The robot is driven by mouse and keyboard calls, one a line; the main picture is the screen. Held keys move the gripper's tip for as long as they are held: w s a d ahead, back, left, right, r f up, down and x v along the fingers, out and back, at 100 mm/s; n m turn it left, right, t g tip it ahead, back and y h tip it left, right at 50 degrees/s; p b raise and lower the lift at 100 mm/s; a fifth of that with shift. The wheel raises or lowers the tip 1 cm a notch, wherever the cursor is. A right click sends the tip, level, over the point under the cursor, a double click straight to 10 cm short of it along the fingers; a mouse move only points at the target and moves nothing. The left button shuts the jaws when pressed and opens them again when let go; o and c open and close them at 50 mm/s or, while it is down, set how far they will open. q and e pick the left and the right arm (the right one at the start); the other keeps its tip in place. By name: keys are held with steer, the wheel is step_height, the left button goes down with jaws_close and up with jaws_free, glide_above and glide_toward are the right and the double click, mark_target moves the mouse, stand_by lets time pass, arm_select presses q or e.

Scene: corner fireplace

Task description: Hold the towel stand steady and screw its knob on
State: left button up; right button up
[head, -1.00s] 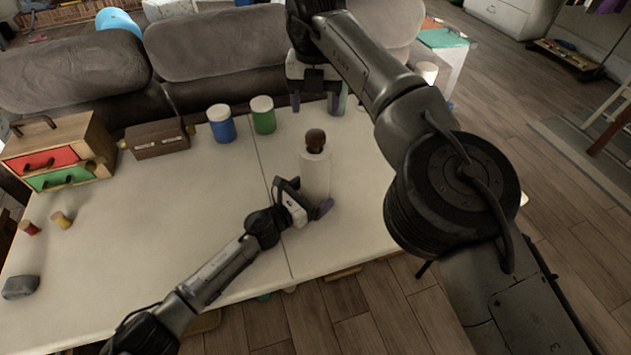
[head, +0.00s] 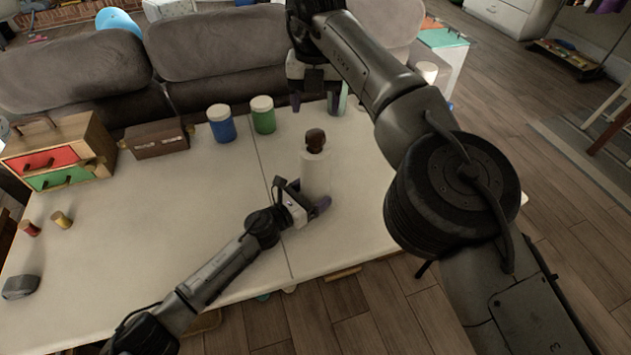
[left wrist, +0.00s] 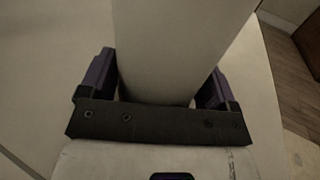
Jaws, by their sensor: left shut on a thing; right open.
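The towel stand (head: 316,174) is an upright white roll on the table, right of its middle. A dark brown knob (head: 315,140) sits at its top; I cannot tell how far it is screwed on. My left gripper (head: 304,196) is shut around the lower part of the roll. In the left wrist view, the roll (left wrist: 175,50) stands between the two purple-lined fingers (left wrist: 160,85). My right gripper (head: 316,101) is open and empty, pointing down beyond the stand near the table's far edge.
A blue jar (head: 221,124) and a green jar (head: 263,115) stand behind and left of the stand. A brown box (head: 157,139) and a small drawer chest (head: 58,152) are farther left. A grey lump (head: 21,287) lies front left. The table's left-middle is clear.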

steer(key=n, duration=3.1)
